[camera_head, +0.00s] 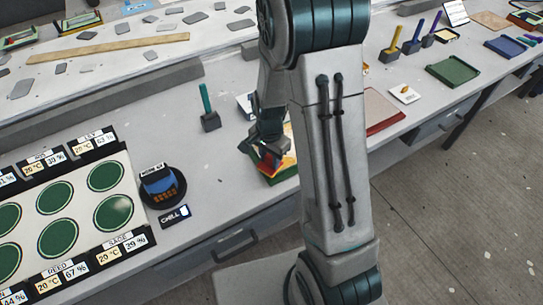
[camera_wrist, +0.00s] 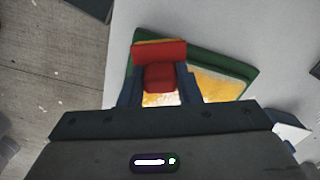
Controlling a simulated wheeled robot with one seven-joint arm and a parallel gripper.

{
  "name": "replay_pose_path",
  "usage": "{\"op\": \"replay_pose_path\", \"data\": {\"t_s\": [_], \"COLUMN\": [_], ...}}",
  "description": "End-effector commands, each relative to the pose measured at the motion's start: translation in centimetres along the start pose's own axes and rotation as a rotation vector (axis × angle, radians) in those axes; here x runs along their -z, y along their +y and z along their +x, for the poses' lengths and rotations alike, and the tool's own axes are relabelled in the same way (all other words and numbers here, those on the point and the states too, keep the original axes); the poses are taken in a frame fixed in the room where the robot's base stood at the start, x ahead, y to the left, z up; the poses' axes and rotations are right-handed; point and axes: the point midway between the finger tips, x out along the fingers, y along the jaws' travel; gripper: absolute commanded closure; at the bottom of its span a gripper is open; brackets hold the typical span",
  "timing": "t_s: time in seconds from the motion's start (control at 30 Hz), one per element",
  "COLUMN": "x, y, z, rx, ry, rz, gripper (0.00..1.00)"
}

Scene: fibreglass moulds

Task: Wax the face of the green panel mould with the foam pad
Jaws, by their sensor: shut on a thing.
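My gripper (camera_wrist: 160,82) is shut on a red block-like handle of the foam pad (camera_wrist: 158,50), whose plate is red with a thin orange edge. In the wrist view the pad is over the far left part of a green-rimmed panel mould (camera_wrist: 205,48). The mould's face shows yellow with pale, whitish patches. I cannot tell whether the pad touches the face. In the head view my gripper (camera_head: 265,150) is over the same mould (camera_head: 286,172) at the bench's front edge, and my arm hides part of it.
A round dark device (camera_head: 160,188) and a CHILL label (camera_head: 174,216) lie to the left, beside a board of green discs (camera_head: 75,205). A teal-handled tool (camera_head: 209,118) stands behind. A red panel (camera_head: 383,108) and another green panel (camera_head: 452,71) lie to the right.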

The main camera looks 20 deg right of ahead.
Motion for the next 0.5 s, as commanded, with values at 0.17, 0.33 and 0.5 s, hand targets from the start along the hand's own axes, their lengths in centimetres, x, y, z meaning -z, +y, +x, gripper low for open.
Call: {"op": "replay_pose_path", "data": {"t_s": [0.17,0.33,0.5], "x": [0.0,0.0,0.1], "y": [-0.1,-0.1,0.0], "z": [-2.8,-4.4,-5.9], "rx": [0.003,0.003,0.004], "ry": [0.002,0.002,0.003], "rz": [0.0,0.0,0.003], "gripper": [0.91,0.91,0.91]}}
